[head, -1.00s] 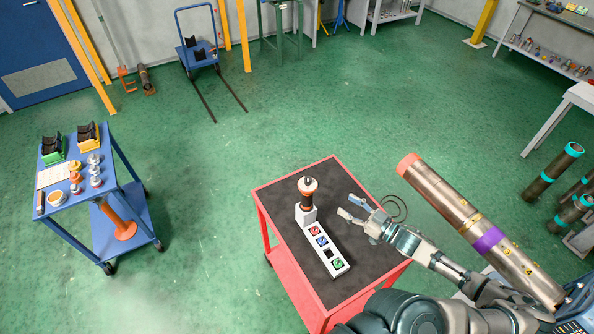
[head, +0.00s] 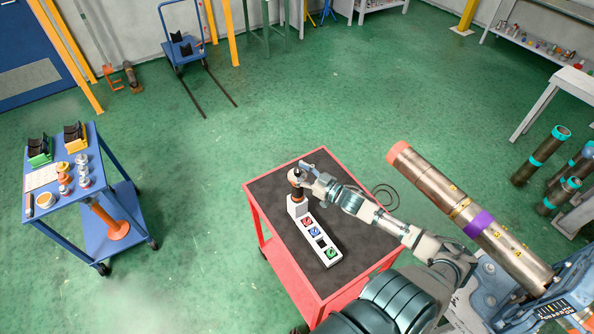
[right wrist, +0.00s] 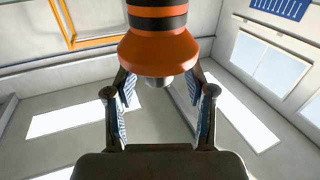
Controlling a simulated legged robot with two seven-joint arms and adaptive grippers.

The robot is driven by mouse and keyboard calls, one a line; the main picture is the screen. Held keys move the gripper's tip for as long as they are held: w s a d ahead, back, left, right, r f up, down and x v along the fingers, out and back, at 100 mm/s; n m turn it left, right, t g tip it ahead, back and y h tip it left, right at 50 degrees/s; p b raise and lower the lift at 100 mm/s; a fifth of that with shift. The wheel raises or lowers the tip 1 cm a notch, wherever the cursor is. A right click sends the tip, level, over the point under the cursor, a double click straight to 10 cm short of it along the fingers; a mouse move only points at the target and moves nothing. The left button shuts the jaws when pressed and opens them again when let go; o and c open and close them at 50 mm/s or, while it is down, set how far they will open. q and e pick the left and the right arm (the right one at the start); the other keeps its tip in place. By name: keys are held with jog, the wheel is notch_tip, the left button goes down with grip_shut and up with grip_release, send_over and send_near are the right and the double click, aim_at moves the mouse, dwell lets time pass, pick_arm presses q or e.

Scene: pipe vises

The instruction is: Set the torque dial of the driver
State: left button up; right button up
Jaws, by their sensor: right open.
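The driver (head: 296,193) stands upright in the white block at the back end of a white holder strip (head: 319,243) on the red cart. In the right wrist view its orange and black body (right wrist: 158,50) shows close up, its flared orange end between and just beyond the fingertips. My right gripper (head: 303,176) is at the upper part of the driver, with its fingers open on either side. It also shows in the right wrist view (right wrist: 160,90), with a gap between the fingers. The gripper covers much of the driver's top in the head view. My left gripper is not in view.
The red cart (head: 258,215) has a dark top with free room around the strip. Red, blue and green squares sit in the strip. A large pipe (head: 440,195) with a purple band lies to the right of the cart. A blue cart (head: 118,195) stands at the left.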

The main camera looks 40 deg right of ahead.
jog(key=shift+w+d+f, duration=0.1)
jog(key=shift+w, duration=0.5)
jog(key=shift+a, duration=0.25)
grip_shut()
